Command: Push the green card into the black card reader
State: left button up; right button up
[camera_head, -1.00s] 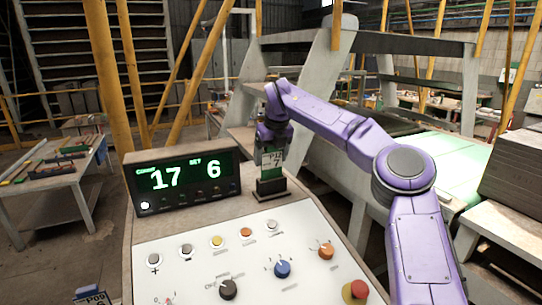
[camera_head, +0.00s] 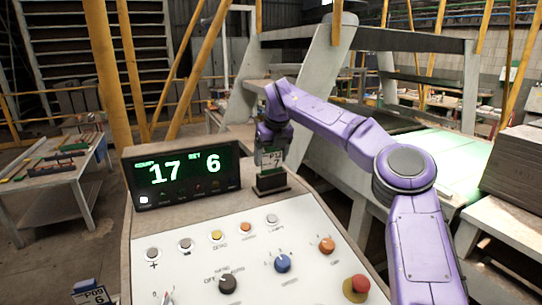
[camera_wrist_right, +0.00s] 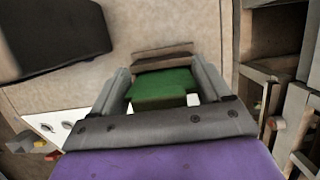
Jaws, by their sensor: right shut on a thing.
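My right gripper (camera_head: 272,150) points down over the black card reader (camera_head: 272,183) at the back right of the console. It is shut on the green card (camera_wrist_right: 163,84), which shows between the two fingers in the right wrist view. In the head view, a pale face marked with a 7 (camera_head: 272,160) stands upright just above the reader. The card's lower edge meets the reader top, but how deep it sits is hidden.
A dark display box (camera_head: 182,178) showing 17 and 6 stands left of the reader. The white control panel (camera_head: 240,255) with knobs and buttons lies in front. A side table (camera_head: 55,170) stands further left.

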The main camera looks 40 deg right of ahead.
jog(key=shift+f+b, duration=0.3)
jog(key=shift+f, duration=0.15)
jog(key=o, duration=1.1)
jog(key=shift+r, duration=0.1)
jog(key=d+v, duration=0.1)
jog(key=v, duration=0.9)
jog(key=shift+a+r, duration=0.15)
jog(key=shift+a, duration=0.35)
jog(key=shift+s, duration=0.1)
